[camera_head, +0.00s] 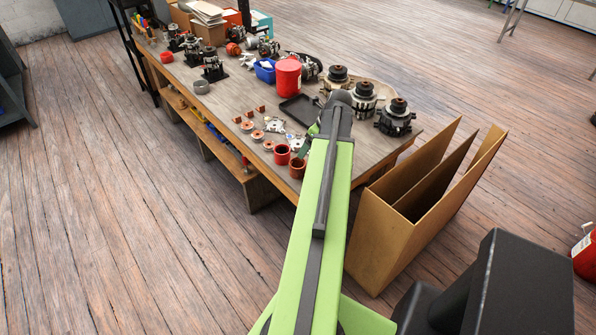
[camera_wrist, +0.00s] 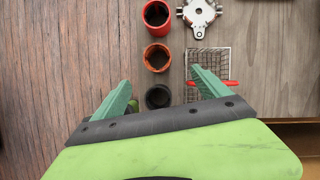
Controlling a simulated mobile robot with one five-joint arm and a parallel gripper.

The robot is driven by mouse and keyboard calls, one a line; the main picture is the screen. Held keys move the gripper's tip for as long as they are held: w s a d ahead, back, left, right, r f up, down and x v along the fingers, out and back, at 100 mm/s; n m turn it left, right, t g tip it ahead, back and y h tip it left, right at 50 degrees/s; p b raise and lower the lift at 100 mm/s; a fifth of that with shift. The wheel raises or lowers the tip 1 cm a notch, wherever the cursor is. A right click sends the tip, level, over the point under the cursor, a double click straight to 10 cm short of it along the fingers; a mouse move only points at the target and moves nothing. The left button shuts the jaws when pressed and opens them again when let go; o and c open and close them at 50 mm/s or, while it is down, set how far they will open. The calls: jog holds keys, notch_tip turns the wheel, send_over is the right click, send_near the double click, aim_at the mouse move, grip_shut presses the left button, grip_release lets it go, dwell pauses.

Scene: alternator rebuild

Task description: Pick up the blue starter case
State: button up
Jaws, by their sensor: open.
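No clearly blue case shows in the wrist view. A row of three open round cases stands on the bench there: a red one (camera_wrist: 156,14), an orange-brown one (camera_wrist: 157,57) and a dark, nearly black one (camera_wrist: 158,96). Whether the dark one is blue I cannot tell. My gripper (camera_wrist: 162,83) is open and empty, with its green fingers on either side of the dark case in the picture; their height above it is unclear. In the head view the red case (camera_head: 282,154) and brown-red case (camera_head: 297,169) stand left of my arm; the dark one is hidden.
A wire basket with red handles (camera_wrist: 220,64) lies close to the right finger. A silver housing (camera_wrist: 198,12) is above it. In the head view, a blue bin (camera_head: 264,71) and a red canister (camera_head: 288,78) stand farther back. A cardboard box (camera_head: 375,245) stands beside the bench.

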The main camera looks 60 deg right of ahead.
jog(key=b, duration=0.8)
send_near(298, 166)
jog(key=shift+w+a+f, duration=0.1)
jog(key=shift+a+f, duration=0.65)
jog(key=shift+f, duration=0.05)
jog(key=shift+w+f, duration=0.15)
jog(key=b+x, duration=0.5)
jog(key=shift+a+f, duration=0.1)
jog(key=shift+a, duration=0.1)
jog(key=shift+r, duration=0.2)
jog(key=shift+c, duration=0.4)
grip_shut()
